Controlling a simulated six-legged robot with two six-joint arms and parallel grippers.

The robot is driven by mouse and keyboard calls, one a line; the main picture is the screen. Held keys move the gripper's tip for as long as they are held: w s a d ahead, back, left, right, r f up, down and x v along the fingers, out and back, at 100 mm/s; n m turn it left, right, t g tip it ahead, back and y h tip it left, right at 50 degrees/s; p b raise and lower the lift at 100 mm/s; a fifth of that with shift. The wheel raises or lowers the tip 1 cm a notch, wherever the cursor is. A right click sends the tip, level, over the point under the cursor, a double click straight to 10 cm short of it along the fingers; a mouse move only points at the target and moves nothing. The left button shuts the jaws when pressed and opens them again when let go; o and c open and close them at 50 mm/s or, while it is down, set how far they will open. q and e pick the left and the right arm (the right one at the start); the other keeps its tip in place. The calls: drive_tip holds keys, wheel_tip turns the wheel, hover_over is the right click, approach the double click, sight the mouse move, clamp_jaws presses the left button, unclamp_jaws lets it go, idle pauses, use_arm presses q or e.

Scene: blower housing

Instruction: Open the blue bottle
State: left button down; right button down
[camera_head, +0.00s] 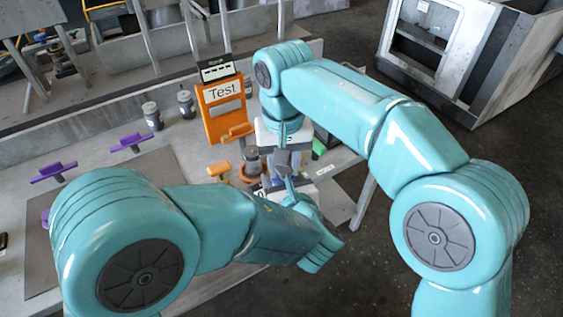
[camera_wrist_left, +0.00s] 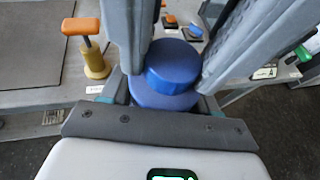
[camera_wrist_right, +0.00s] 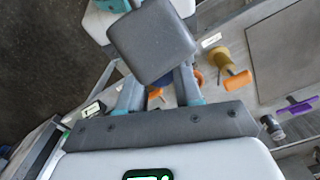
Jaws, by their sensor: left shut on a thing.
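The blue bottle (camera_wrist_left: 165,95), with a round blue cap on top, stands between the grey fingers of my left gripper (camera_wrist_left: 175,70) in the left wrist view. The left gripper is shut on it. My right gripper (camera_wrist_right: 157,85) is close to the left one.
An orange "Test" stand (camera_head: 222,105) is behind the grippers on the grey table. An orange-handled yellow post (camera_wrist_left: 92,55) is beside the bottle in the left wrist view. Purple handles (camera_head: 130,142) and grey jars (camera_head: 152,115) stand to the left. Open floor lies right.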

drive_tip(key=shift+s+a+n, duration=0.2)
drive_tip(key=shift+a+n, duration=0.2)
drive_tip(key=shift+n, duration=0.5)
drive_tip(key=n, duration=0.4)
drive_tip(key=shift+n, duration=0.4)
drive_tip(key=c, duration=0.8)
unclamp_jaws()
drive_tip(key=shift+d, duration=0.1)
drive_tip(key=shift+o, duration=0.2)
drive_tip(key=shift+s, duration=0.1)
drive_tip(key=shift+r, duration=0.1)
